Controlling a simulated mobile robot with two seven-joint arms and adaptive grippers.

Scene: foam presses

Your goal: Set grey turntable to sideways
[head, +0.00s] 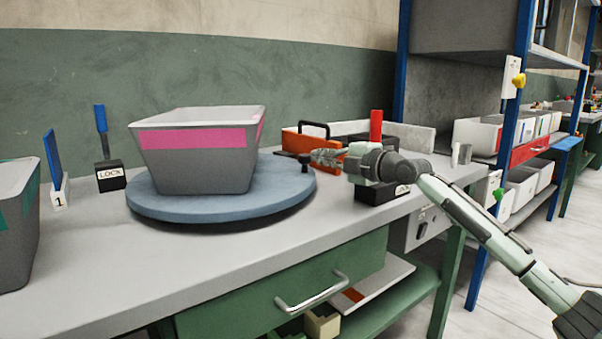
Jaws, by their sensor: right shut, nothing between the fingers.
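The round grey-blue turntable (165,205) lies on the workbench at the centre left. A grey bin (195,172) with a pink band stands on it, its banded long side facing me. A small black knob (305,162) shows at the turntable's right edge. My right gripper (318,157) is shut and empty, its fingertips at or very close to this knob; I cannot tell whether they touch it. A black box marked LOCK (110,177) with an upright blue lever (101,118) stands behind the turntable at its left. My left gripper is not in view.
Another grey bin (15,235) stands at the left edge, near a blue plate marked 1 (56,165). An orange toolbox (302,143) sits behind the gripper. A black block with a red lever (376,128) is beside my right wrist. The bench front (150,285) is clear.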

